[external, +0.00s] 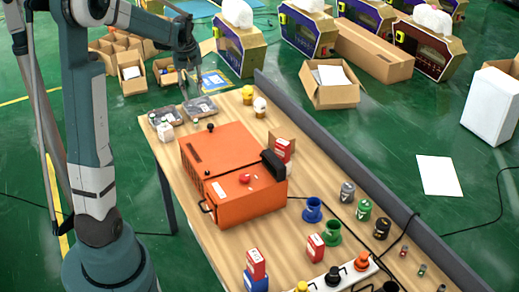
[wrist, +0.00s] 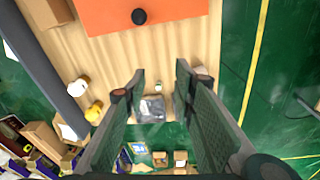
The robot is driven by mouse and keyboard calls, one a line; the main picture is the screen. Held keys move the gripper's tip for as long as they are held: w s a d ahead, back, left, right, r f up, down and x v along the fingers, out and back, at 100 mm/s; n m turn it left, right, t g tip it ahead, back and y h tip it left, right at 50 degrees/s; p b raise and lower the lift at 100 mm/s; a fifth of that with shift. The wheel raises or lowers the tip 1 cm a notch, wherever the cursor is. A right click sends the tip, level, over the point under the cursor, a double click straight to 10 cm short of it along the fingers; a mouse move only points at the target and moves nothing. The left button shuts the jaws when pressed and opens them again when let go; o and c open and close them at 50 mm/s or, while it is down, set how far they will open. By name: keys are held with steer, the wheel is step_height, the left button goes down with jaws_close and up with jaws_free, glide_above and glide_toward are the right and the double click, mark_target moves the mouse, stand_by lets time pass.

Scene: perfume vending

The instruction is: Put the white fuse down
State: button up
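My gripper (external: 184,92) hangs above the far left end of the wooden table. In the wrist view my gripper (wrist: 160,72) has its two fingers spread apart, with nothing held between them. A small pale piece, possibly the white fuse (wrist: 158,86), shows below and between the fingers, beside a grey tray (wrist: 152,108); it is too small to identify surely. The grey tray also shows in the external view (external: 201,108). A second tray (external: 167,114) sits left of it. A white block (external: 166,132) stands near the trays and is partly hidden by a finger in the wrist view.
A large orange box (external: 232,150) with a black knob fills the table's middle. Yellow (external: 247,94) and white (external: 260,106) knobbed pieces stand at the far edge. Red boxes, coloured spools and a power strip (external: 345,275) crowd the near end. A grey rail (external: 330,150) borders the right side.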

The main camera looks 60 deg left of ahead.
steer(key=w+d+r+m+t, duration=0.15)
steer(key=d+r+m, duration=0.3)
steer(key=d, duration=1.05)
steer(key=w+d+r+m+t, duration=0.1)
steer(key=w+d+r+m, duration=0.3)
steer(key=d, duration=1.1)
steer(key=s+d+m+t, duration=0.1)
steer(key=s+d+m, duration=0.1)
steer(key=s+d, duration=0.3)
steer(key=s+d+f+m+t, duration=0.1)
steer(key=s+d+m, duration=0.2)
steer(key=d, duration=1)
steer(key=s+d+m+t+h, duration=0.1)
steer(key=s+d+m, duration=0.1)
steer(key=s+d, duration=0.4)
steer(key=d, duration=0.3)
steer(key=shift+s+d+f+t, duration=0.2)
steer(key=shift+s+d+t, duration=0.1)
steer(key=shift+s+t, duration=0.05)
